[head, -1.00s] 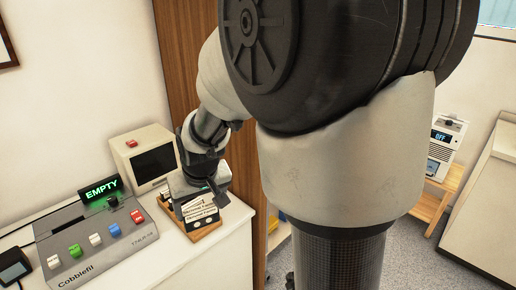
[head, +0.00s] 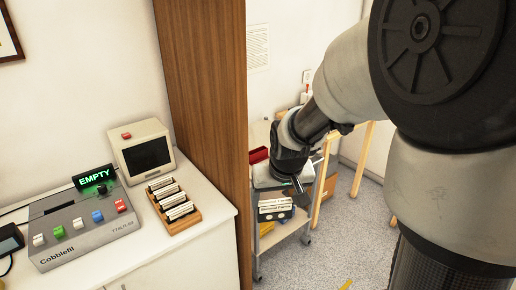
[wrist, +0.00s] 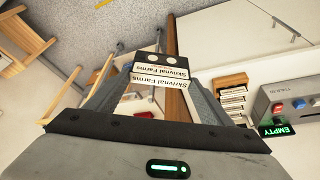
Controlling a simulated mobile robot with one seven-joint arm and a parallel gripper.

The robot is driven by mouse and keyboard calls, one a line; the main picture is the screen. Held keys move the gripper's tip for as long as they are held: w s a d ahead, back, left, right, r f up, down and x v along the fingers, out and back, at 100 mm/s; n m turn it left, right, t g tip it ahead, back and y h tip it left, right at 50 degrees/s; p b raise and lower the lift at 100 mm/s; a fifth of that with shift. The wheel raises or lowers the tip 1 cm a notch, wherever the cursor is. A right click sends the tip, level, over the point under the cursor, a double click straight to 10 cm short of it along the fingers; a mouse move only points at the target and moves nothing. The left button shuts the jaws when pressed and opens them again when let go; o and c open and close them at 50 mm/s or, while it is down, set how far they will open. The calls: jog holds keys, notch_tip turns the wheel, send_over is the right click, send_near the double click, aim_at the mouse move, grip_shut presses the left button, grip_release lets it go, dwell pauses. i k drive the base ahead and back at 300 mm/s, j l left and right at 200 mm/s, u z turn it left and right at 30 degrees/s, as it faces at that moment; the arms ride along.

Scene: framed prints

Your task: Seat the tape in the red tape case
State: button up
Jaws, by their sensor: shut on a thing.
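My gripper (head: 291,186) is shut on a tape (head: 274,209) with a white label, held in the air off the right end of the counter. In the wrist view the tape (wrist: 162,77) sits between the two fingers of my gripper (wrist: 160,90), and its label reads "Skrivnal Farms". A red case-like thing (head: 258,155) shows behind my gripper, on a trolley. It is partly hidden, and I cannot see inside it.
The trolley (head: 270,240) stands past a brown wooden panel (head: 206,90). A wooden rack (head: 186,224) with several tapes sits on the counter beside a small monitor (head: 145,150). A grey console (head: 85,232) shows "EMPTY". Open floor (head: 325,245) lies right of the trolley.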

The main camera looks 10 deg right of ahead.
aim_at(257, 158)
jog(key=i+l+u, duration=0.2)
jog(key=l, duration=0.15)
jog(key=i+l+u, duration=0.15)
jog(key=l, duration=0.25)
jog(key=i+l+u, duration=0.2)
jog(key=l, duration=0.2)
jog(key=l+u, duration=0.15)
jog(key=l, duration=0.3)
jog(key=i+l+u, duration=0.65)
jog(key=i+l, duration=0.05)
jog(key=l, duration=0.1)
